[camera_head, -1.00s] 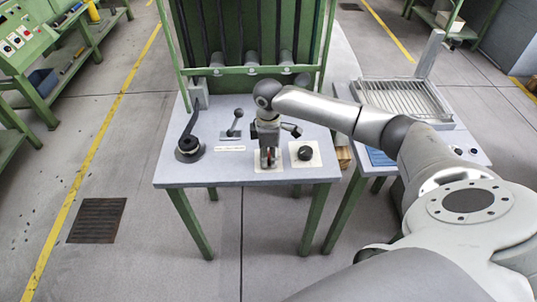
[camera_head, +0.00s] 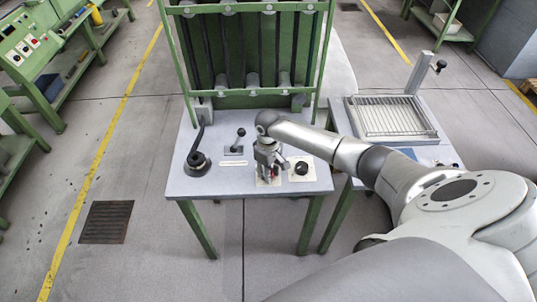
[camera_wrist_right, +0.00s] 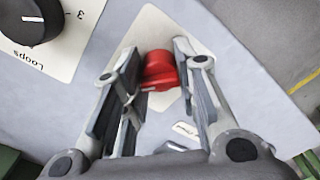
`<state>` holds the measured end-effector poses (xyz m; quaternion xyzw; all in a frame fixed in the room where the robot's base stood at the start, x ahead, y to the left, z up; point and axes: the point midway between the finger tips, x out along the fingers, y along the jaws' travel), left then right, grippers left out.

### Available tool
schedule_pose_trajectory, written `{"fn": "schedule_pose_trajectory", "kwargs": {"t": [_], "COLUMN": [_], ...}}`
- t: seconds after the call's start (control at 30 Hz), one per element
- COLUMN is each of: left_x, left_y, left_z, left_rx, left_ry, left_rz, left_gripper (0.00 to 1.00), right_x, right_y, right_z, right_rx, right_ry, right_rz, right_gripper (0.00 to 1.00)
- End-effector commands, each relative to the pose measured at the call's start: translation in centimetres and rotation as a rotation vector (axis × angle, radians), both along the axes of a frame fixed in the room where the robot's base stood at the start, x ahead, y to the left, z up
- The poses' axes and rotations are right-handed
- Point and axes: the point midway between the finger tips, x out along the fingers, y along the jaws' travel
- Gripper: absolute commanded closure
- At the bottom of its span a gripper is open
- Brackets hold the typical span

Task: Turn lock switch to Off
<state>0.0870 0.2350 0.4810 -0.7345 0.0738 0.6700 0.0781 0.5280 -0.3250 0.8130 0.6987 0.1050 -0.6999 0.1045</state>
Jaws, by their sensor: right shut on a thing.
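The lock switch is a red knob (camera_wrist_right: 160,70) on a pale plate, seen between my fingers in the right wrist view. In the head view the plate (camera_head: 263,181) sits near the front edge of the grey panel table, and only a speck of red shows. My right gripper (camera_head: 269,177) reaches down onto it from above. In the right wrist view the gripper (camera_wrist_right: 158,62) has one finger on each side of the knob and is shut on it. Any marking for the switch position is unreadable. My left gripper is out of view.
A black round knob (camera_head: 301,168) on a white plate stands close to the right of the gripper. A small lever (camera_head: 239,139) and a larger black-based lever (camera_head: 197,163) stand to its left. The green frame (camera_head: 245,60) rises behind. A wire rack (camera_head: 392,115) is at right.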

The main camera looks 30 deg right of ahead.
Motion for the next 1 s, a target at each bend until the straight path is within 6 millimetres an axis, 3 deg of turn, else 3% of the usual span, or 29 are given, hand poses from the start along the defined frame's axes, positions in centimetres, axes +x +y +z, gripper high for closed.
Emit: {"fn": "schedule_pose_trajectory", "kwargs": {"t": [0.1,0.4,1.0], "left_x": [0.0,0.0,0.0], "left_y": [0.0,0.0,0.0], "left_z": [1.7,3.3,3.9], "left_rx": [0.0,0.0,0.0], "left_ry": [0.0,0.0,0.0], "left_rz": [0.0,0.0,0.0], "left_gripper": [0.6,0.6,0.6], "right_x": [0.0,0.1,0.2], "right_y": [0.1,0.0,0.0], "right_z": [0.5,0.3,0.1], "right_rx": [0.002,0.001,0.0], "right_ry": [0.001,-0.002,-0.005], "right_rz": [-0.094,-0.266,-0.341], "right_gripper": [0.96,0.96,0.96]}}
